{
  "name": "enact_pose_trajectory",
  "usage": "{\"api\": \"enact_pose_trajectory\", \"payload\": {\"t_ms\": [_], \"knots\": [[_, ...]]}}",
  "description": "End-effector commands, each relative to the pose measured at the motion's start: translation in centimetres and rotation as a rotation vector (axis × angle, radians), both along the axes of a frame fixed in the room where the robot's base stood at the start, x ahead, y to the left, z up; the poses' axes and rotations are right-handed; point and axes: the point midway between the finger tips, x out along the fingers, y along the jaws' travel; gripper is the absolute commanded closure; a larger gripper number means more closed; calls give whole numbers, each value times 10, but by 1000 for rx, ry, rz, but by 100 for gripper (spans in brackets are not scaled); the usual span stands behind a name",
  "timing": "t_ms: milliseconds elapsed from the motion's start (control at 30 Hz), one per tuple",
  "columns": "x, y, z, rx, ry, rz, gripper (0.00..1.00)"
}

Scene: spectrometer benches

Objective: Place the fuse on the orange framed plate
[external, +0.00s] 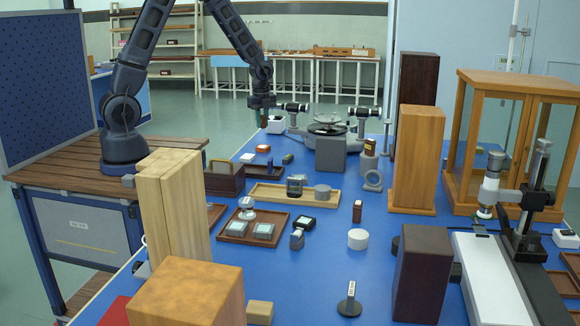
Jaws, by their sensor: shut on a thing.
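My gripper (263,108) hangs at the end of my arm above the far left part of the blue bench. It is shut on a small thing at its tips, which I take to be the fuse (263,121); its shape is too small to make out. A small orange item (263,149) lies on the bench below the gripper. I cannot tell whether it is the orange framed plate. No other plate with a clear orange frame can be made out.
Wooden trays (267,194) with small parts lie nearer. Tall wooden blocks (418,160) and a glass-sided cabinet (492,135) stand at the right.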

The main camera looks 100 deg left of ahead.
Motion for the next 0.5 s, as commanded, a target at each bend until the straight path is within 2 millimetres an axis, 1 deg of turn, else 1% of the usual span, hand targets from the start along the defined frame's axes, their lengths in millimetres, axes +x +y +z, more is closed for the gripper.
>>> {"api": "enact_pose_trajectory", "payload": {"t_ms": [33, 100, 200, 433, 500], "knots": [[0, 0, -11, -1, 1, -1, 100], [0, 0, -23, -1, 1, -1, 100], [1, 0, -34, -1, 1, -1, 100], [0, 0, -45, 0, 0, 0, 100], [0, 0, -52, -1, 1, 0, 100]]}}
